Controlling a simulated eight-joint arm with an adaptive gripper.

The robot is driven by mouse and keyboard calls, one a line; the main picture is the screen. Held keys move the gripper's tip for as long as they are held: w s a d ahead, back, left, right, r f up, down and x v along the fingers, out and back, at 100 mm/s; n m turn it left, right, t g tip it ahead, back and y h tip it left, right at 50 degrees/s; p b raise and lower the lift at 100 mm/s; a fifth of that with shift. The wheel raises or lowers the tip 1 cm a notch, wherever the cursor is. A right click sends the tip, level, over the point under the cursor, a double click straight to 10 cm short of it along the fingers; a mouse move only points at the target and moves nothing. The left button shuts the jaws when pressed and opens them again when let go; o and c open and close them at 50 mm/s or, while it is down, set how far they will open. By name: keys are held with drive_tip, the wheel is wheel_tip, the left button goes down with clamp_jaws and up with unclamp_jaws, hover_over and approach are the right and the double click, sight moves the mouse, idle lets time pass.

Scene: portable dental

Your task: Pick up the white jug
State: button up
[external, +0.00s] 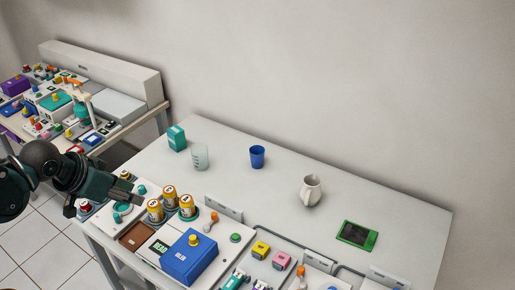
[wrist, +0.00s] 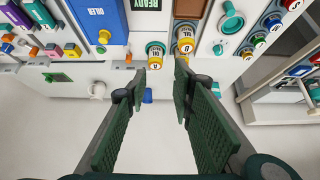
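The white jug (external: 311,191) stands upright on the white table, right of the middle in the external view, with its handle toward the left. In the wrist view the jug (wrist: 97,91) is small and lies left of my fingers. My gripper (external: 128,192) is at the left end of the table in the external view, well apart from the jug. In the wrist view my gripper (wrist: 160,75) has its two green fingers spread, with nothing held between them.
A blue cup (external: 257,157), a clear beaker (external: 200,157) and a teal box (external: 177,139) stand behind. A green device (external: 357,235) lies right of the jug. Several cans (external: 187,206) and a blue box (external: 190,259) sit on the front panels. The table around the jug is clear.

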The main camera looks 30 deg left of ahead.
drive_tip(key=w+d+f+t+y, duration=0.1)
drive_tip(key=w+d, duration=0.3)
drive_tip(key=w, duration=0.4)
drive_tip(key=w+d+f+n+y, duration=0.1)
drive_tip(key=w+d, duration=0.3)
drive_tip(key=w, duration=0.4)
drive_tip(key=w+d+f+t+y, duration=0.15)
drive_tip(key=w+d, duration=0.25)
drive_tip(key=w, duration=0.5)
drive_tip(key=n+t, duration=0.2)
drive_tip(key=t, duration=0.1)
approach(307, 200)
drive_tip(key=w+a, duration=0.2)
drive_tip(key=shift+w+d+f+h+p, duration=0.1)
drive_tip(key=shift+d+f+h+p, duration=0.25)
drive_tip(key=shift+d+f, duration=0.15)
drive_tip(key=shift+t, duration=0.25)
drive_tip(key=shift+x, duration=1.25)
